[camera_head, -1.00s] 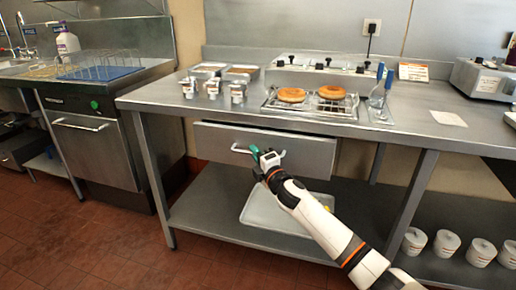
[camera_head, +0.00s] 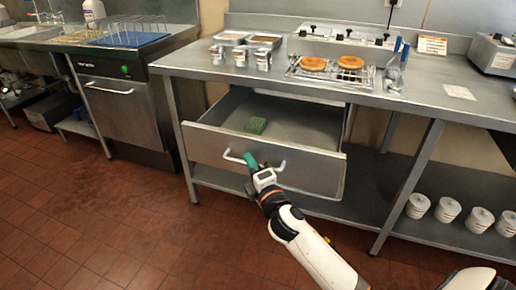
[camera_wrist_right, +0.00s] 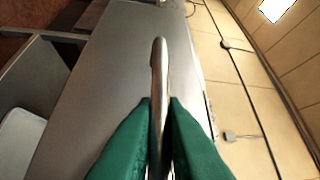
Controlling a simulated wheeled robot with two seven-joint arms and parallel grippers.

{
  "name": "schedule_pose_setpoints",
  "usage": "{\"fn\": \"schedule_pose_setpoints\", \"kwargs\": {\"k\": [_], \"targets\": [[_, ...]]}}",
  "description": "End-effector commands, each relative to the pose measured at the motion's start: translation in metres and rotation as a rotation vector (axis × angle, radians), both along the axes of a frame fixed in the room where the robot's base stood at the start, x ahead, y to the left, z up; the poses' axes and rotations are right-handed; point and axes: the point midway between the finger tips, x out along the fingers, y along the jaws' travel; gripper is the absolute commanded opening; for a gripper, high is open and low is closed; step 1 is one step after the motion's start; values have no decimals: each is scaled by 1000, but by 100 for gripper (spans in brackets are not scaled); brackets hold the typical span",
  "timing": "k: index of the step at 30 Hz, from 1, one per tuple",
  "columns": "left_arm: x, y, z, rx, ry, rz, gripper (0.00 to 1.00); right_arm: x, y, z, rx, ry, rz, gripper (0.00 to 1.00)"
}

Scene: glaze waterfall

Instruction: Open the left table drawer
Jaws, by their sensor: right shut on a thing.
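The table drawer (camera_head: 200,143) is a grey metal drawer pulled well out from under the steel table, its inside showing. The right wrist view shows the green fingers (camera_wrist_right: 160,120) on both sides of the handle (camera_wrist_right: 159,65). My left gripper is in neither view.
The steel table (camera_head: 437,98) carries two doughnuts on a wire rack (camera_head: 362,76), small tins (camera_head: 263,60) and metal trays. Several white tubs (camera_head: 448,211) stand on the lower shelf at right. A counter with a cabinet (camera_head: 119,110) stands at left. The tiled floor (camera_head: 130,220) in front is clear.

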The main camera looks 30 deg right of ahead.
Motion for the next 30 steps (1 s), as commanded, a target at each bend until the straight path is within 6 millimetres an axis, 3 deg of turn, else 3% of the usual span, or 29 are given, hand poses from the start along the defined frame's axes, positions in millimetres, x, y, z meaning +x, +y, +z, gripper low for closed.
{"fn": "schedule_pose_setpoints", "kwargs": {"k": [9,23,24,27,30], "targets": [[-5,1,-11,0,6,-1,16,-23,27,-1,2,2,1,0],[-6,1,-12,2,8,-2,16,-26,31,-1,-1,2,1,0],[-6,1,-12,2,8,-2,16,-26,31,-1,0,2,1,14],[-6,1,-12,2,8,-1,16,-26,31,-1,0,1,1,30],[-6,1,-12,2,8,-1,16,-26,30,-1,0,1,1,33]]}}
